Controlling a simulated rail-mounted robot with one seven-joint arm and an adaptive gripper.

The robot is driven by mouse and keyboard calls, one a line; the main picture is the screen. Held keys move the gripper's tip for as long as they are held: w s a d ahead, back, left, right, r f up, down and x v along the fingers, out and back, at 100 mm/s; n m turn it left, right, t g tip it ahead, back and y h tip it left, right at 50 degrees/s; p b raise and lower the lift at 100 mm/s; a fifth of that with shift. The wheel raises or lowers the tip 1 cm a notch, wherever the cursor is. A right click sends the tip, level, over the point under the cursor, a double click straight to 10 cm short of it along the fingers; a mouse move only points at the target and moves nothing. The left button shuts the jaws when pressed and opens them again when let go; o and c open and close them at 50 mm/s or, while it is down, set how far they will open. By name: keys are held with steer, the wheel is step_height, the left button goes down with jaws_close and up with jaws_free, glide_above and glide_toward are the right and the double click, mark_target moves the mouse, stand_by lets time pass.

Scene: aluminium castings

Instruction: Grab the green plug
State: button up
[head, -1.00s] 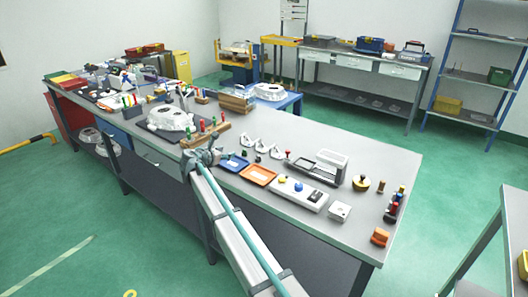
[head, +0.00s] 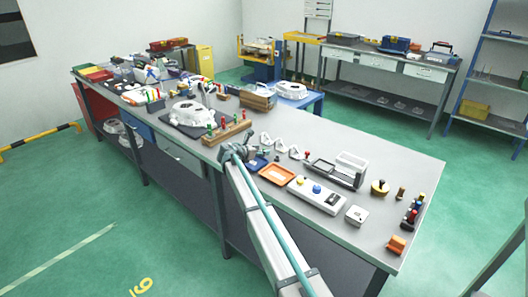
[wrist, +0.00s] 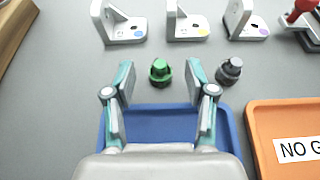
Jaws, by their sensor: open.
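The green plug (wrist: 160,72) stands on the grey bench top just beyond the blue tray (wrist: 170,113) in the wrist view. My gripper (wrist: 159,78) is open, and its two teal-edged fingers appear to the left and right of the plug, with gaps on both sides. I cannot tell how far above the plug the fingertips are. In the head view my gripper (head: 238,153) is over the bench beside the blue tray (head: 259,164). The green plug is too small to make out clearly there.
A dark grey plug (wrist: 229,71) stands close to the right finger. White angled brackets (wrist: 187,24) line up behind the plugs. An orange tray (wrist: 285,120) lies to the right, and a wooden block (wrist: 14,35) is at the upper left.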

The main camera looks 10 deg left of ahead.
steer(key=x, duration=0.2)
steer(key=shift+w+d+f, duration=0.1)
steer(key=shift+w+d, duration=0.05)
steer(key=shift+w, duration=0.15)
steer(key=c, duration=0.8)
